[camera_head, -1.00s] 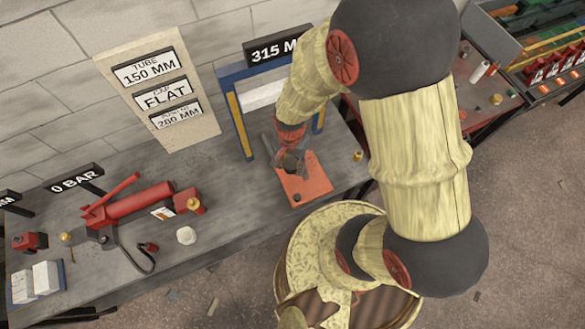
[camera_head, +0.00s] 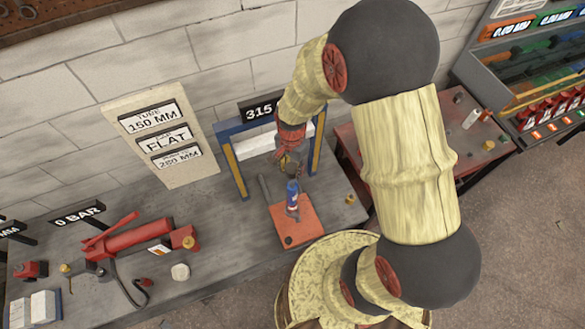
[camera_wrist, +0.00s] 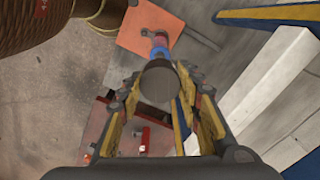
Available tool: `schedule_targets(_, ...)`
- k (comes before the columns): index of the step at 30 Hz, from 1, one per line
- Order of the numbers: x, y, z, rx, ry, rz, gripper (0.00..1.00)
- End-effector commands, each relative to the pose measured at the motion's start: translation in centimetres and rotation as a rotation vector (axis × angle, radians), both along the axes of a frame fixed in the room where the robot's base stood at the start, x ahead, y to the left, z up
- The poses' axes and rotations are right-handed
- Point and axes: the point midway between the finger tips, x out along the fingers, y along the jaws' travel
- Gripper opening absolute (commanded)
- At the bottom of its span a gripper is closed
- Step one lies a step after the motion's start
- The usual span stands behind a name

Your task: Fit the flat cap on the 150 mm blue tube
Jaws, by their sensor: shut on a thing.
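The blue tube (camera_head: 292,194) stands on the orange-red plate (camera_head: 305,230) on the bench, with a red and dark part at its foot. My gripper (camera_head: 291,160) is directly above the tube, shut on a dark grey round piece that looks like the flat cap (camera_head: 291,172). In the wrist view the cap (camera_wrist: 158,82) sits between the fingers of my gripper (camera_wrist: 160,100), its round face toward the camera. The tube (camera_wrist: 159,48) shows just beyond it, partly hidden. I cannot tell whether cap and tube touch.
A blue and yellow frame (camera_head: 231,165) with a pale beam stands close behind my gripper. A grey bar (camera_head: 265,188) lies beside the plate. A red pump (camera_head: 135,238) is at left, below a sign board (camera_head: 158,138). Bench between them is clear.

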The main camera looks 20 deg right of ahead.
Motion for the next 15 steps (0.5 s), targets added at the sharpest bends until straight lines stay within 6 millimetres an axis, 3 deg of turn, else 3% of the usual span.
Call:
schedule_targets(8, 0.0, 0.0, -0.6, 0.0, 0.0, 0.0, 0.06)
schedule_targets(15, 0.0, 0.0, -2.4, 0.0, 0.0, 0.0, 0.06)
